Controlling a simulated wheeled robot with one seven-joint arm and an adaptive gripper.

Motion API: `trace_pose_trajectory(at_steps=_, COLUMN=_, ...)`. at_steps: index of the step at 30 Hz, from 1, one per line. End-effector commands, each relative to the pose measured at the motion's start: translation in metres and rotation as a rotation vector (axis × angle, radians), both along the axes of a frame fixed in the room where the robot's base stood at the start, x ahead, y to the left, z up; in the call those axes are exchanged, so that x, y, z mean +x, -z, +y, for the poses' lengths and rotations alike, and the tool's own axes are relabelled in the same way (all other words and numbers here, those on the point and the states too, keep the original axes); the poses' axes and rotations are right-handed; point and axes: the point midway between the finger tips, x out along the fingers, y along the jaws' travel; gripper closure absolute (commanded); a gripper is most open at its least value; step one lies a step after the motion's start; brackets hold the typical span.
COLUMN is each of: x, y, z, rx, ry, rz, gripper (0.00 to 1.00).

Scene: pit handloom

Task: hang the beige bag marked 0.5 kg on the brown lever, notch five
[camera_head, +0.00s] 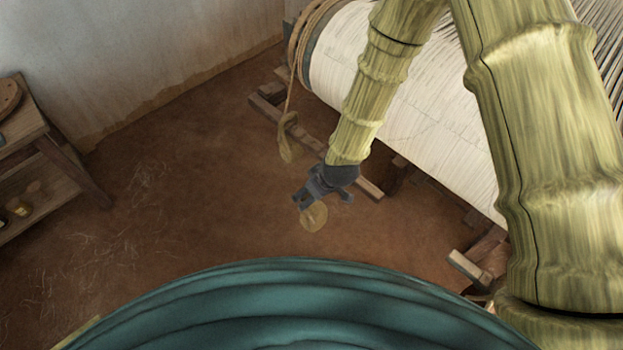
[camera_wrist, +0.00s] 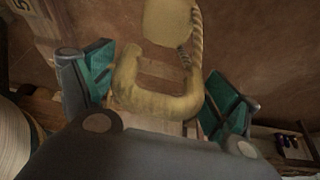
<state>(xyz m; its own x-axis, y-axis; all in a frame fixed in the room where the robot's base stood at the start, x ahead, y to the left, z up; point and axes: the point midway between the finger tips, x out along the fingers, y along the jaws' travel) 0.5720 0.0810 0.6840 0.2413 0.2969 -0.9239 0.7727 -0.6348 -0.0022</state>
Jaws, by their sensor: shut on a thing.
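My gripper (camera_head: 318,194) is low over the floor beside the loom and shut on a beige bag (camera_head: 313,217), which hangs just under the fingers. In the wrist view a yellow-beige curved loop (camera_wrist: 158,97) lies between the teal finger pads, with a pale rounded part and a twisted cord beyond it. No weight mark is readable on it. A brown surface (camera_wrist: 38,22) at the top left of the wrist view has a dark mark that looks like a 5. I cannot tell whether it is the brown lever, and no notches are clear.
A rope with a tan loop at its end (camera_head: 290,140) hangs from the loom's white roll (camera_head: 345,55), left of my arm. Wooden loom bars (camera_head: 268,110) lie near the floor. A wooden shelf (camera_head: 40,165) stands at the left.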

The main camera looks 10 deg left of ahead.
Motion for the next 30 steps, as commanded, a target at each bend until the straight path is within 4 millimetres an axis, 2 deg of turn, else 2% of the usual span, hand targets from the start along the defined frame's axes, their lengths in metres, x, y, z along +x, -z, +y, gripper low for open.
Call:
trace_pose_trajectory(at_steps=3, x=-0.002, y=-0.003, z=0.011, rx=-0.002, ry=-0.042, rz=-0.004, gripper=0.73)
trace_pose_trajectory(at_steps=8, x=-0.002, y=-0.003, z=0.013, rx=-0.003, ry=-0.056, rz=-0.004, gripper=0.73)
trace_pose_trajectory(at_steps=30, x=0.031, y=0.001, z=-0.012, rx=-0.002, ry=-0.050, rz=-0.004, gripper=0.73)
